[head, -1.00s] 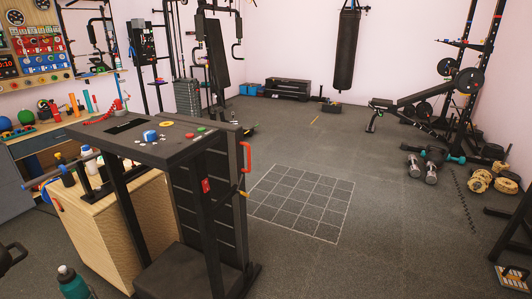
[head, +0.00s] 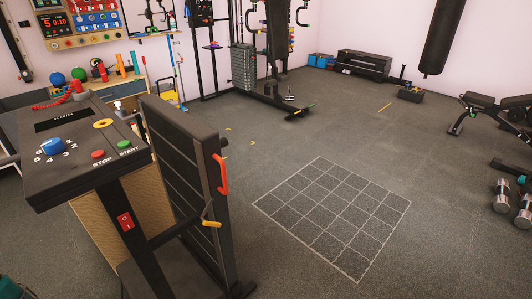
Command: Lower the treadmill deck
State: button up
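The treadmill deck (head: 165,165) is folded upright, a dark slatted panel at the left of the head view. A red handle (head: 221,174) is on its right edge. A yellow lever (head: 209,216) sits below the handle, on the treadmill's frame beside the deck. The treadmill console (head: 75,148) has a blue knob (head: 53,145), a red STOP button (head: 98,154) and a green START button (head: 124,145). A red rocker switch (head: 125,221) is on the upright below the console. My gripper does not show.
A white-lined grid (head: 338,213) is marked on the clear floor right of the deck. Dumbbells (head: 502,196) and a bench (head: 494,112) stand at the right.

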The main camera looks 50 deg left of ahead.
aim_at(187, 152)
jog(key=i, duration=1)
jog(key=u, duration=2.55)
